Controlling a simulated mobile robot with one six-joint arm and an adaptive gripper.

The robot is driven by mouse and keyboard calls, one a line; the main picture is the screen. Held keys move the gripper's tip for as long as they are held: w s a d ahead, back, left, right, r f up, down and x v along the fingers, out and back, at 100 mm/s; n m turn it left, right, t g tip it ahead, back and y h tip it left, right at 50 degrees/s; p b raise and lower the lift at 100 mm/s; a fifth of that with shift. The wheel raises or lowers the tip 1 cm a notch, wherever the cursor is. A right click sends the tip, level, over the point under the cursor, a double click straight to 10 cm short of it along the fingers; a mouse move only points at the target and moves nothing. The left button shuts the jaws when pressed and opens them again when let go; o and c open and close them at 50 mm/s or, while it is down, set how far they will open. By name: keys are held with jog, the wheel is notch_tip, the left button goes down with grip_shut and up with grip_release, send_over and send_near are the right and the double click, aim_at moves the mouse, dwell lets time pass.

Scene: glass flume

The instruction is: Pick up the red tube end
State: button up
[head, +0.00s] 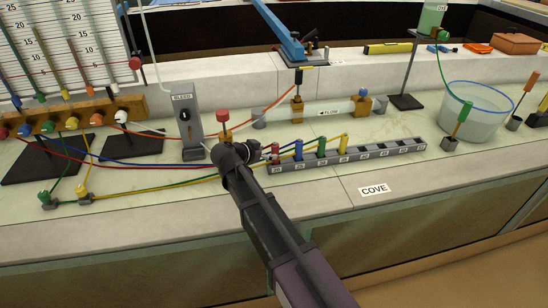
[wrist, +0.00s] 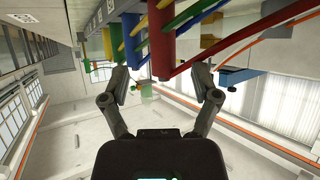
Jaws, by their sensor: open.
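The red tube end (head: 275,150) stands upright in the first slot, at the left end, of the grey numbered rack (head: 400,149). In the wrist view the red tube end (wrist: 162,42) reaches down in the picture to between the fingertips. My gripper (head: 266,152) is right beside it at its left in the head view, partly hiding it. In the wrist view my gripper (wrist: 165,82) is open, with a finger on each side of the red tube end and gaps visible. I cannot tell its exact depth between the fingers.
Blue (head: 298,149), green (head: 321,147) and yellow (head: 344,147) tube ends stand close to the right in the same rack. Tubes trail left across the bench. The grey bleed box (head: 187,118) and a red-topped post (head: 223,117) stand behind my gripper. The rack's right slots are empty.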

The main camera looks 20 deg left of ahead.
aim_at(272, 151)
jog(key=shift+b+x, duration=1)
jog(key=shift+x, duration=1.5)
jog(key=shift+w+a+r, duration=0.1)
jog(key=shift+a+r, duration=0.05)
jog(key=shift+c, duration=0.2)
grip_shut()
